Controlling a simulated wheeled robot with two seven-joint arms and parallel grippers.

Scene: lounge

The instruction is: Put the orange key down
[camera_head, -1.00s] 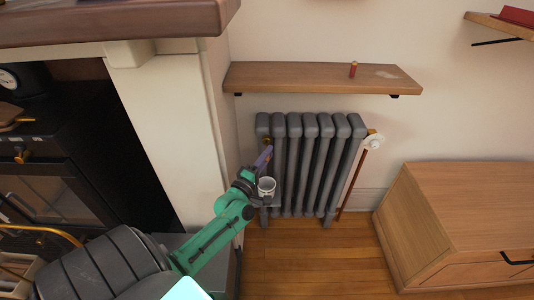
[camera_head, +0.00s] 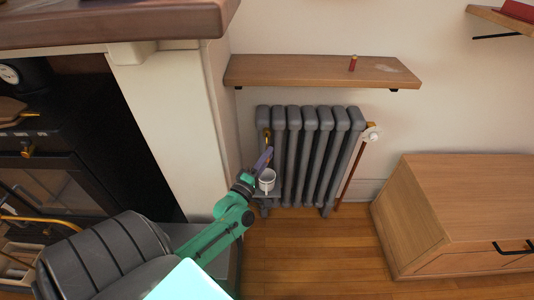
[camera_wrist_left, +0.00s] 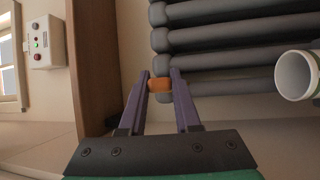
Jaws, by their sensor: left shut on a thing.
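The orange key (camera_wrist_left: 159,85) shows in the left wrist view as a small orange piece between the two fingertips. My left gripper (camera_head: 264,158) is shut on it, in front of the lower left part of the grey radiator (camera_head: 309,160). It also shows in the left wrist view (camera_wrist_left: 160,84), with purple-grey fingers on either side of the key. My right gripper is not in view.
A white mug (camera_head: 267,187) stands close beside my left gripper; it also shows in the left wrist view (camera_wrist_left: 297,75). A wooden wall shelf (camera_head: 310,72) above holds a small red item (camera_head: 353,63). A wooden cabinet (camera_head: 470,200) stands right. Wooden floor (camera_head: 310,260) is bare between.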

